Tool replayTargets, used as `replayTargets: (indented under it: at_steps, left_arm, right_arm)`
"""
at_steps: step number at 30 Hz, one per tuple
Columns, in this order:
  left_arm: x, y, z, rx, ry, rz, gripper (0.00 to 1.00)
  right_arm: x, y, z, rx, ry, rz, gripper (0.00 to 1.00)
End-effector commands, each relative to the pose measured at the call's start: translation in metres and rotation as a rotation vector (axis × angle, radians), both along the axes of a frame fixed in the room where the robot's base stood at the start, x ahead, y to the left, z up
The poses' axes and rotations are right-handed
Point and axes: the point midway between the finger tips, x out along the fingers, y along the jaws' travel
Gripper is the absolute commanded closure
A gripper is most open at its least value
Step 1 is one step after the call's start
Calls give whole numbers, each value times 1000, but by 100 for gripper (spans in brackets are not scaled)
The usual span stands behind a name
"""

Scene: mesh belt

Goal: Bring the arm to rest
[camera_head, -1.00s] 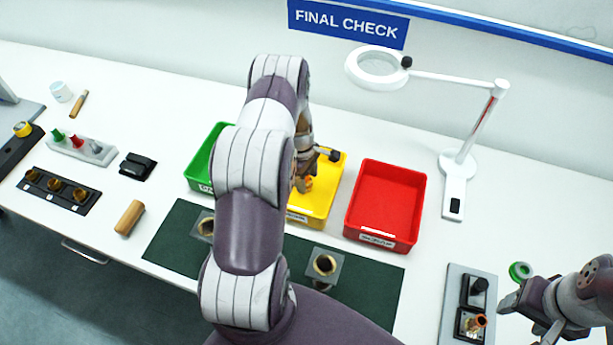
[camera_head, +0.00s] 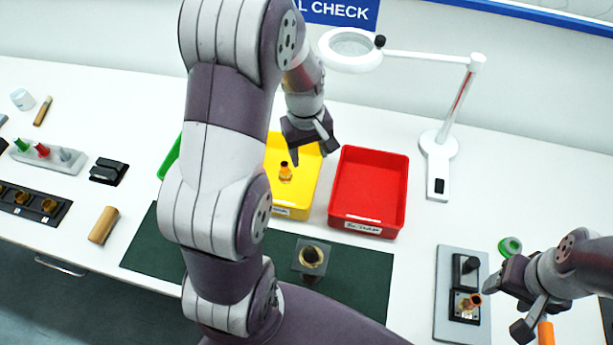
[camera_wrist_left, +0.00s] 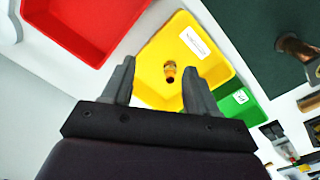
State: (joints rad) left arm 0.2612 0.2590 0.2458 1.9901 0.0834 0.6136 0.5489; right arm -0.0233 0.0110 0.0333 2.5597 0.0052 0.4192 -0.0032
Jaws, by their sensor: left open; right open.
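My left gripper (camera_head: 309,146) is above the back of the yellow bin (camera_head: 292,207). In the left wrist view its two fingers (camera_wrist_left: 158,85) stand apart with nothing held between them. A small brass-and-orange part (camera_head: 285,172) lies in the yellow bin; it also shows in the left wrist view (camera_wrist_left: 170,72), beyond the fingertips. My right gripper (camera_head: 512,300) is at the lower right, beside a grey plate with a fixture. My left arm crosses the middle of the head view and hides much of the green bin (camera_head: 170,158) and part of the green mat.
The red bin (camera_head: 370,188) stands empty right of the yellow one. A magnifier lamp (camera_head: 438,150) stands behind to the right. A square block with a round hole (camera_head: 311,258) sits on the green mat (camera_head: 358,285). A grey fixture plate (camera_head: 446,318) lies at the right.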

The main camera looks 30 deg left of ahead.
Motion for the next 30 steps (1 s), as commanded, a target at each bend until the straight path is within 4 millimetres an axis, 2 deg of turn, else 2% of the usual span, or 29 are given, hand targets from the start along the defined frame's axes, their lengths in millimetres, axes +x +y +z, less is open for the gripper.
replayTargets:
  at_steps: [1, 3, 6, 8, 16, 17, 20, 30]
  left_arm:
    - [-21, -28, 11, 24, -22, -207, 42]
    - [-51, -57, 19, 56, -55, -492, 42]
    - [-84, -79, 23, 89, -84, -773, 42]
    - [-95, -84, 24, 100, -92, -861, 42]
    - [-101, -86, 21, 102, -92, -899, 42]
    - [-101, -86, 17, 102, -92, -899, 42]
    - [-101, -86, -12, 101, -91, -898, 42]
    - [-101, -86, -12, 101, -91, -898, 42]
  right_arm:
    - [0, 0, 0, 0, 0, 0, 41]
    - [0, 0, 0, 0, 0, 0, 41]
    - [0, 0, 0, 0, 0, 0, 41]
    - [0, 0, 0, 0, 0, 0, 41]
    - [0, 0, -1, 0, 0, 0, 41]
    - [0, 0, -5, 0, 0, 0, 41]
    - [0, 0, -34, 0, 0, 0, 41]
    - [0, 0, -34, 0, 0, 0, 41]
